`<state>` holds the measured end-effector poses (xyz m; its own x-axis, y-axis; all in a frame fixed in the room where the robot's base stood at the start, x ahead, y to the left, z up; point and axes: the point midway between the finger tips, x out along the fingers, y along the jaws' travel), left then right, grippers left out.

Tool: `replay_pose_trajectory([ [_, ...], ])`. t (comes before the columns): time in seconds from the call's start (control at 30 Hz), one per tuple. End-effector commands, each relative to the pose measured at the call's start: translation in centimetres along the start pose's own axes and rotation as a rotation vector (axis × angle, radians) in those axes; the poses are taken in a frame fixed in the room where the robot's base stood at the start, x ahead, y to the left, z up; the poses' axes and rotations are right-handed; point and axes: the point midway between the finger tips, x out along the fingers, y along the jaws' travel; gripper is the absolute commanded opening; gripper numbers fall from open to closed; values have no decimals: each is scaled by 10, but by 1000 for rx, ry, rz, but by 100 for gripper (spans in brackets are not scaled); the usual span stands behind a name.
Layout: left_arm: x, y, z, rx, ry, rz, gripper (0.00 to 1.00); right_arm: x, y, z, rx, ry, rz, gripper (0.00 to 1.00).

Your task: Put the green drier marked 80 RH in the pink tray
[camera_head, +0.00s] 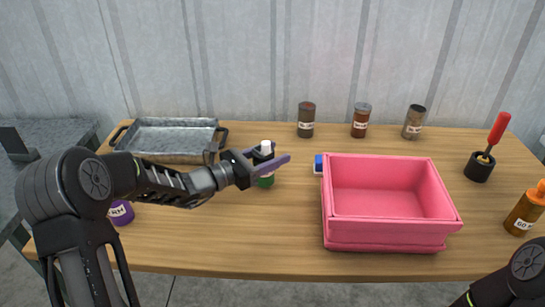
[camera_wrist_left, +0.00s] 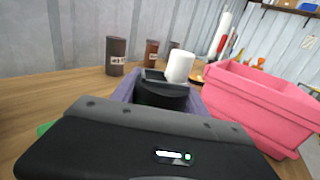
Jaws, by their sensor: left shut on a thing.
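The green drier (camera_head: 265,181) is a bottle with a white cap, standing upright at the middle left of the table. My left gripper (camera_head: 268,159) is shut on its dark upper part, its purple fingers on either side. In the left wrist view the white cap (camera_wrist_left: 180,66) shows between the fingers; I cannot read its label. I cannot tell whether its base touches the table. The pink tray (camera_head: 391,237) stands empty to its right, and shows at the right of the wrist view (camera_wrist_left: 262,101). My right gripper is out of view.
A metal pan (camera_head: 170,138) is at the back left, a purple bottle (camera_head: 121,212) at the front left. Several small jars (camera_head: 306,120) stand at the back. A blue-and-white object (camera_head: 318,164) touches or nears the tray. A red-handled tool (camera_head: 497,134) and orange-capped bottle (camera_head: 524,211) are right.

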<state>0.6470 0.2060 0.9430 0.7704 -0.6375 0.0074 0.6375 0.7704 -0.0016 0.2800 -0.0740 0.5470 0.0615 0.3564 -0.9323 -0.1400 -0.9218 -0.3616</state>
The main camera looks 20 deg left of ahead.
Motion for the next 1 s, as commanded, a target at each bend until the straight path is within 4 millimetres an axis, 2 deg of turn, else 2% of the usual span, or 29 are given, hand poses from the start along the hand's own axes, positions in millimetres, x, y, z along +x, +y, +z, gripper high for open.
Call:
replay_pose_trajectory([
  [0.1,0,0,-10,0,-1,0,6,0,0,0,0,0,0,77],
  [0.47,0,0,-14,2,-2,0,6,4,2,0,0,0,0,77],
  [0.5,0,0,-13,2,-1,0,54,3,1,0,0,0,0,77],
  [0.73,0,0,-13,1,-1,0,73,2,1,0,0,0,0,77],
  [1.0,0,0,-12,1,-1,0,73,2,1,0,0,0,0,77],
])
